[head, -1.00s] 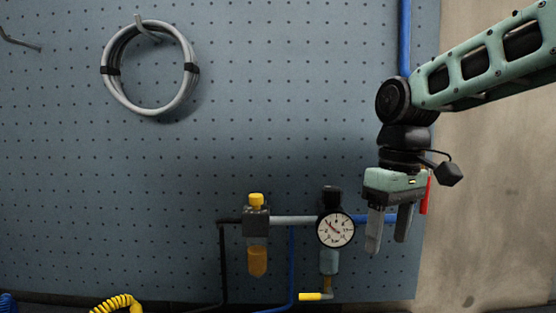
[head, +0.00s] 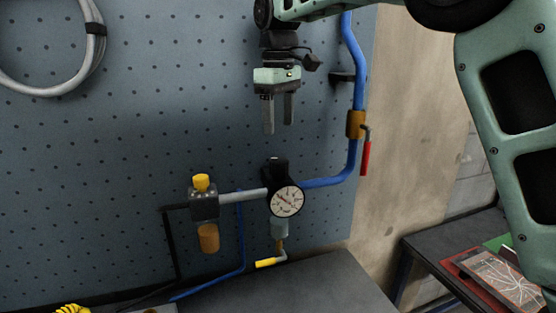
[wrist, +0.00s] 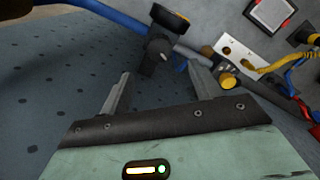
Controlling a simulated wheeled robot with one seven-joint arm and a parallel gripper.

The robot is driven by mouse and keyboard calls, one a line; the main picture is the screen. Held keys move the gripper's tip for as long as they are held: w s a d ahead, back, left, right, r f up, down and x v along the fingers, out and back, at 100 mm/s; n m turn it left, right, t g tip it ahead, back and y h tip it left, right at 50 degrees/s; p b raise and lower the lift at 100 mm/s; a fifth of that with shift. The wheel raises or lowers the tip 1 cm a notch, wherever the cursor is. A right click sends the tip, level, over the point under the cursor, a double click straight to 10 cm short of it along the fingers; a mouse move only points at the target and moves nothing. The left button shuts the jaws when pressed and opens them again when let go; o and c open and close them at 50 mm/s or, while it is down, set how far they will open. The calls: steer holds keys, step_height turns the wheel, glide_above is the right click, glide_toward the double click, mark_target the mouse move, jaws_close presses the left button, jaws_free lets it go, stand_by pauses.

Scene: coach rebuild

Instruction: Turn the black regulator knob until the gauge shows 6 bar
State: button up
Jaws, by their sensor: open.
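The black regulator knob (head: 274,168) sits on top of the regulator, just behind and above the round white gauge (head: 286,200). The gauge has a dark needle, but its reading is too small to tell. My gripper (head: 279,130) is open and empty, pointing down above the knob with a gap between. In the wrist view my open fingers (wrist: 160,78) show with the black knob (wrist: 157,52) beyond them, roughly between the tips. The gauge (wrist: 170,19) shows there from above, its face hidden.
A blue pipe (head: 353,80) with a red-handled valve (head: 366,155) runs at the right. A yellow-capped unit (head: 203,200) stands left of the regulator. A yellow-tipped drain lever (head: 268,262) is below. A dark bench top (head: 310,292) lies underneath.

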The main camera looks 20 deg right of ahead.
mark_target(280, 159)
step_height(280, 159, down, 11)
steer(key=shift+w+d+r+p, duration=0.1)
steer(key=shift+d+p, duration=0.05)
steer(key=shift+p, duration=1.05)
steer(key=c, duration=1)
